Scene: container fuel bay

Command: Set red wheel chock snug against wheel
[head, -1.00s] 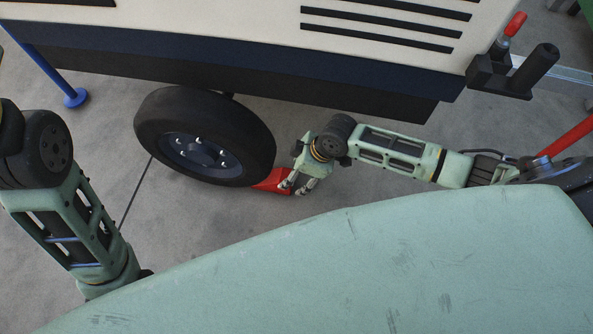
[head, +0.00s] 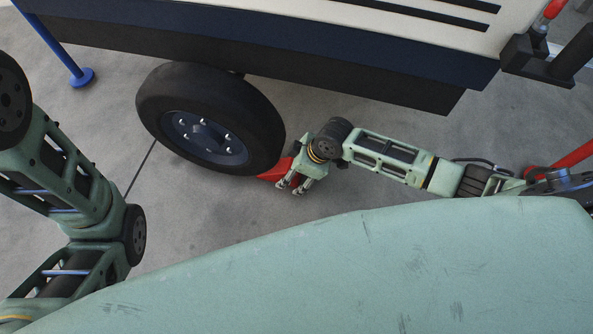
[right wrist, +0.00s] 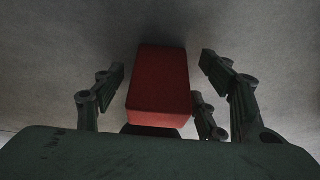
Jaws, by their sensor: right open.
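The black-tyred wheel (head: 208,125) with a dark blue hub stands on the floor under the trailer. The red wheel chock (head: 272,174) is on the floor at the tyre's lower right edge in the head view. I cannot tell whether it touches the tyre. My right gripper (head: 291,186) is at the chock's right end and partly hides it. In the right wrist view the chock (right wrist: 160,85) lies between the open right fingers (right wrist: 163,92), with gaps visible on both sides. My left arm is at the left of the head view, but its gripper is out of sight.
The trailer body (head: 300,50) hangs low above the wheel and right wrist. A blue support leg (head: 62,52) stands at the left. A red bar (head: 570,158) is at the far right, near my right arm. The grey floor is open below the wheel.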

